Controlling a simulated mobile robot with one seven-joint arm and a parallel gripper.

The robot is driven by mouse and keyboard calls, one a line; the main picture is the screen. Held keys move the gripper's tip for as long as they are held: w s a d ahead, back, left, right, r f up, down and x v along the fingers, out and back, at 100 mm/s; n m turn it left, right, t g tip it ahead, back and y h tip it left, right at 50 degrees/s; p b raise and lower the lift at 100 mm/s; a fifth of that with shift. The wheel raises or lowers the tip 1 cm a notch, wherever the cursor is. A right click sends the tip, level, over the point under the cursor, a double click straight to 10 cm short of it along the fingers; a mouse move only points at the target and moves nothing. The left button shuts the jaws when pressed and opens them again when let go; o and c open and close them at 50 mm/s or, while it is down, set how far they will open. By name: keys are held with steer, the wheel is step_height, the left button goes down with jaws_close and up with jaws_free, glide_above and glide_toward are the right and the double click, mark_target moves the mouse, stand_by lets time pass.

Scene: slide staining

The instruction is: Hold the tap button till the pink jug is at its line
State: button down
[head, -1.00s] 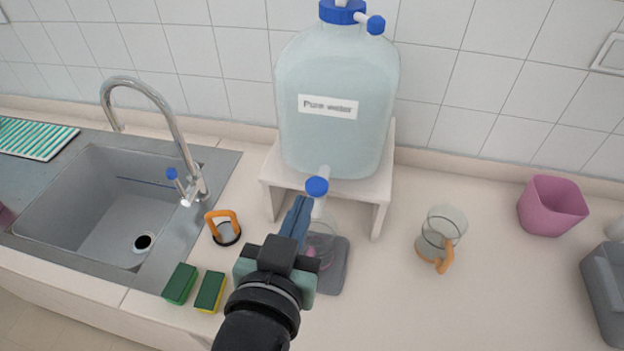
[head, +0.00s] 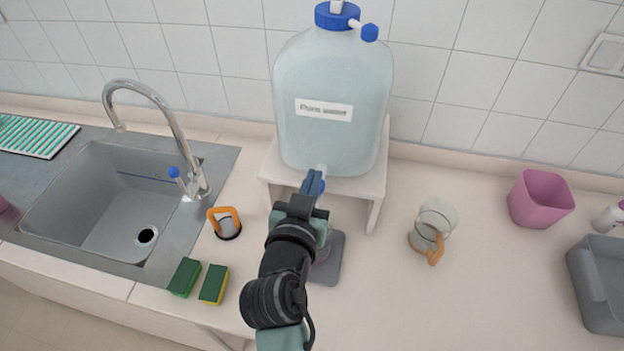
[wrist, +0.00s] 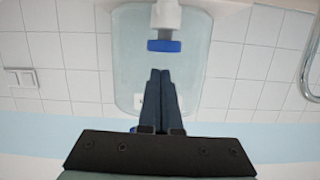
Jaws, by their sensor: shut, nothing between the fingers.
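The clear water bottle labelled "Pure water" (head: 330,135) stands on a white stand, its tap at the lower front. The tap's blue button (wrist: 164,46) shows in the wrist view. In the head view it is partly hidden behind my fingers. My gripper (head: 314,176) is shut and empty, its fingertips (wrist: 160,72) close to the button; in the wrist view a small gap shows between them.
A glass jug with an orange handle (head: 432,232) and a pink tub (head: 540,199) stand to the right, with a grey bin (head: 598,290) beyond. An orange-handled item (head: 226,224), two sponges (head: 199,281) and the sink (head: 100,215) are to the left.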

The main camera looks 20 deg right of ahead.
steer(key=shift+f, duration=0.75)
